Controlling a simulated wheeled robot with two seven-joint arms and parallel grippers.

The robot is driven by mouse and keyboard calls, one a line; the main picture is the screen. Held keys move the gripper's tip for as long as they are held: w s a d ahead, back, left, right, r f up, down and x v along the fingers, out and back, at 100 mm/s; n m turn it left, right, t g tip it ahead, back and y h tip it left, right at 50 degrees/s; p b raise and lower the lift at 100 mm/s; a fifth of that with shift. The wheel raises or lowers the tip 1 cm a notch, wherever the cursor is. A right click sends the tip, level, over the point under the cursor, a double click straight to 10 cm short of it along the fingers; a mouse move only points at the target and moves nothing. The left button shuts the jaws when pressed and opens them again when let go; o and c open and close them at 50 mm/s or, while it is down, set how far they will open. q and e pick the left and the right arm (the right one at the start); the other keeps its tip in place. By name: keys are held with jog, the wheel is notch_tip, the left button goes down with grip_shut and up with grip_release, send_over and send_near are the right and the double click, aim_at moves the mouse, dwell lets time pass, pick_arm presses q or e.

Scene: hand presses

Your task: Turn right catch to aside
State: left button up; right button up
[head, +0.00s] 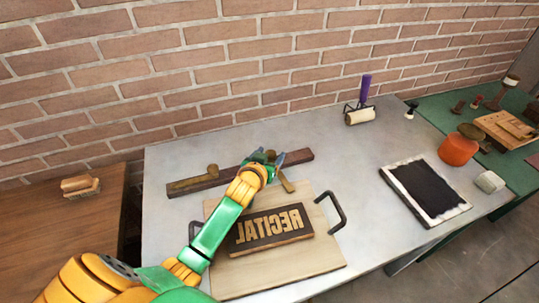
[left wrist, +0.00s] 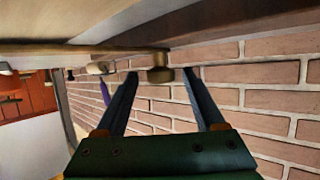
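The right catch (head: 286,182) is a small brass-coloured lever at the dark wooden bar (head: 215,180), behind the board with the mirrored RECITAL block (head: 272,232). It points toward the board, and my left gripper partly hides it. My left gripper (head: 272,158) is over the bar's right part. In the left wrist view its two dark fingers are wide apart, and a brass knob (left wrist: 160,74) shows between their tips. I see no contact on either side of the knob. The left catch (head: 192,181) lies along the bar. My right gripper is out of view.
The board has a black handle (head: 337,213) at its right. A purple-handled roller (head: 361,112) stands at the back, and a black ink slab (head: 425,190) and an orange pot (head: 457,149) are at the right. A brick wall rises behind. The grey table's (head: 352,168) middle is clear.

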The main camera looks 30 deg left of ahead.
pick_arm(q)
jog(key=shift+s+r, duration=0.15)
jog(key=shift+r, duration=0.3)
notch_tip(320, 180, up, 3)
jog(key=shift+s+d+r+p, duration=0.15)
jog(key=shift+p, duration=0.3)
jog(key=s+d+r+p, duration=0.4)
jog(key=s+d+r, duration=0.2)
jog(key=s+r, duration=0.3)
jog(key=s, duration=0.3)
jog(key=shift+f, duration=0.1)
